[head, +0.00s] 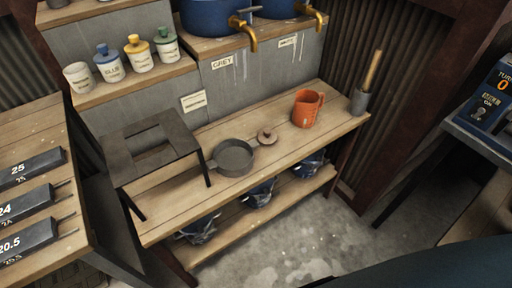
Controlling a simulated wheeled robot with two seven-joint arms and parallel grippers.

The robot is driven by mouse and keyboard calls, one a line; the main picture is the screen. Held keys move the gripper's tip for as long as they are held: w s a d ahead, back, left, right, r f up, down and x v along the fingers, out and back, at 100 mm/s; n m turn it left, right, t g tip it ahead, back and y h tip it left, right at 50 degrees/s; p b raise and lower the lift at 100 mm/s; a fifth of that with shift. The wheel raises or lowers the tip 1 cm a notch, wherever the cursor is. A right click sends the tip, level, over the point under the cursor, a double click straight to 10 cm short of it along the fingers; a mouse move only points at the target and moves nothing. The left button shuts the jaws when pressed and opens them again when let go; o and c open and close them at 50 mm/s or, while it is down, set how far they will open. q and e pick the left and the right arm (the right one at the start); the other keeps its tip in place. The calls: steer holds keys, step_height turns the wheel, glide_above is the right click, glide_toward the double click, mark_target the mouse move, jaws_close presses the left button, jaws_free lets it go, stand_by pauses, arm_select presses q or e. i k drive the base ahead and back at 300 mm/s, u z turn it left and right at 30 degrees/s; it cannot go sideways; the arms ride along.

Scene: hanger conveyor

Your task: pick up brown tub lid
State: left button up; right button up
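A small round brown lid (266,137) with a knob on top lies on the wooden bench (205,215) in the head view. It appears to be the brown tub lid. It sits just right of and behind a grey round pan (233,158), with the pan's short handle reaching close to it; I cannot tell whether they touch. Neither of my grippers is in view.
An orange jug (307,108) stands right of the lid, and a grey pot with a wooden handle (361,100) at the right end. A dark metal stand (118,160) occupies the left. Bench in front of the lid is clear. Labelled tubs (109,65) line a shelf.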

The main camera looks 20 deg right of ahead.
mark_target(267, 137)
steer(key=u, duration=0.7)
steer(key=k, duration=0.15)
steer(key=z, duration=1.6)
steer(key=i, duration=0.85)
steer(key=u, duration=0.4)
